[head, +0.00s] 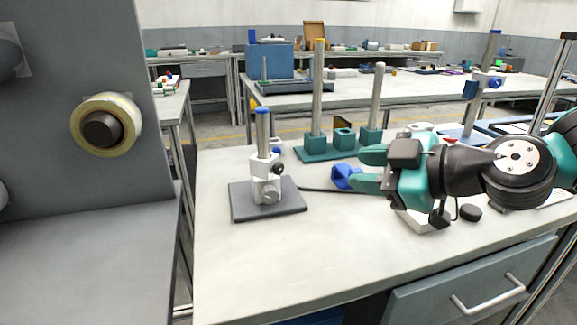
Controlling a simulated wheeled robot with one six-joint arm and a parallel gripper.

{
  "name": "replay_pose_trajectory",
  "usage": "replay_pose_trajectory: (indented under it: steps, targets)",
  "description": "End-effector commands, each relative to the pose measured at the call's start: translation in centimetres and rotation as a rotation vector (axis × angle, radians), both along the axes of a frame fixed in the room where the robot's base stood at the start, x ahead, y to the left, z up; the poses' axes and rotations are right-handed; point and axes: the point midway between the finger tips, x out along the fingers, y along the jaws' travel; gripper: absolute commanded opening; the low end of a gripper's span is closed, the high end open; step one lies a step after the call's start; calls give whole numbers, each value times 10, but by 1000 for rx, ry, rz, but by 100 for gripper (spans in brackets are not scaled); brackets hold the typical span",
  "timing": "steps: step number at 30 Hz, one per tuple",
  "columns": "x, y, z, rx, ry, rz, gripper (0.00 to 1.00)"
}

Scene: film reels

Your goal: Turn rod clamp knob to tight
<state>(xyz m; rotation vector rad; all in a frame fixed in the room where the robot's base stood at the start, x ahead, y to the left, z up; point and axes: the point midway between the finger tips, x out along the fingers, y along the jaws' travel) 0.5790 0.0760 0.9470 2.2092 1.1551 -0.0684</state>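A rod clamp (265,165) in white and grey sits on a short upright metal rod (262,130) with a blue top. The rod stands on a dark square base plate (243,204) on the white bench. A small black knob (278,169) sticks out on the clamp's right side, and a grey round knob (270,195) shows lower on its front. I cannot tell how tight either is. My gripper (360,170) has teal fingers that are apart and point left. It is to the right of the clamp, with a clear gap between them.
Behind stands a teal base (312,152) with two tall rods. A grey panel with a film reel (107,125) stands at the left. The bench front (300,270) is clear.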

Motion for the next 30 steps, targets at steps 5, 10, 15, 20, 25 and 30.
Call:
replay_pose_trajectory:
  steps: [5, 10, 15, 20, 25, 30]
  targets:
    - [9, 14, 1, -2, 11, 3, 38]
    - [19, 25, -4, -1, 10, 4, 38]
    - [27, 35, -10, -3, 12, 1, 38]
    - [48, 62, -25, -6, 6, 5, 38]
    - [71, 88, -37, -5, 4, 3, 38]
    - [89, 108, -48, -5, 4, 2, 38]
